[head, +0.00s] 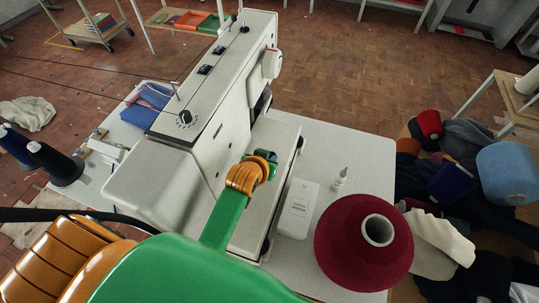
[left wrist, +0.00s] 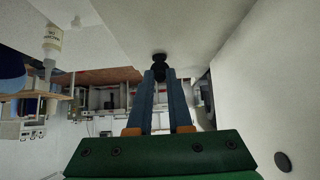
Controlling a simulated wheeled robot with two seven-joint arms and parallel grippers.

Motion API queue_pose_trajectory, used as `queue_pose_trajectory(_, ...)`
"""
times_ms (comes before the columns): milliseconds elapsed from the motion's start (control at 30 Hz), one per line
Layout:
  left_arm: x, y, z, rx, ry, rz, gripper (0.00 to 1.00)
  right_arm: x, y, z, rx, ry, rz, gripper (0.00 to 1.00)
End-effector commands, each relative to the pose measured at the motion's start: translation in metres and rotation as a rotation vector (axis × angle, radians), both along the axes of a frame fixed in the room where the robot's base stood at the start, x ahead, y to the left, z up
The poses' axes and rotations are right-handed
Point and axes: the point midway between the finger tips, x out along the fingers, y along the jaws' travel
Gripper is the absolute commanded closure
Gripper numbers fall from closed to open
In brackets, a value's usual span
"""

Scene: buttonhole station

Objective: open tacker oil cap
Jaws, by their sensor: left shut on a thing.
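The tacker (head: 205,125) is a long white sewing machine on a pale table. My left arm reaches over it from the bottom of the head view, and the left gripper (head: 266,163) is at the machine's side, its fingertips partly hidden by the wrist. In the left wrist view the two blue fingers (left wrist: 159,76) are close together and shut on a small black oil cap (left wrist: 159,57). The cap is against the machine's white surface. I cannot tell whether it has turned or come loose. My right gripper is not in view.
A white box (head: 298,208), a small oil bottle (head: 340,179) and a large maroon thread cone (head: 343,255) stand right of the machine. Dark thread cones (head: 57,166) stand at the left. Piled clothes (head: 455,190) lie beyond the table's right edge.

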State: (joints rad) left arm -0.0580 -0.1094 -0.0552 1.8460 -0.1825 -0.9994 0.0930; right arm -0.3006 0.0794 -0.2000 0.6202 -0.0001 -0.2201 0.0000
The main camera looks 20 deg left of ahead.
Motion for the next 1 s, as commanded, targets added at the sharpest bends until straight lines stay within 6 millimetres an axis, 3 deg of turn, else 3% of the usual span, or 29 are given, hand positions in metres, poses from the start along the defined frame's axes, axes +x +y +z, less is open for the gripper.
queue_pose_trajectory(400, -0.008, 0.000, -0.006, 0.010, -0.188, 0.001, 1.00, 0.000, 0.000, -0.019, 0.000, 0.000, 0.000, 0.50)
queue_pose_trajectory(967, -0.009, 0.000, -0.005, 0.013, -0.218, 0.001, 1.00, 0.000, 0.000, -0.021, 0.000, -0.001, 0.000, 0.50)
queue_pose_trajectory(1000, -0.009, 0.000, -0.005, 0.013, -0.218, 0.001, 0.71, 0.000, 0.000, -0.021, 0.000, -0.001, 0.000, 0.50)
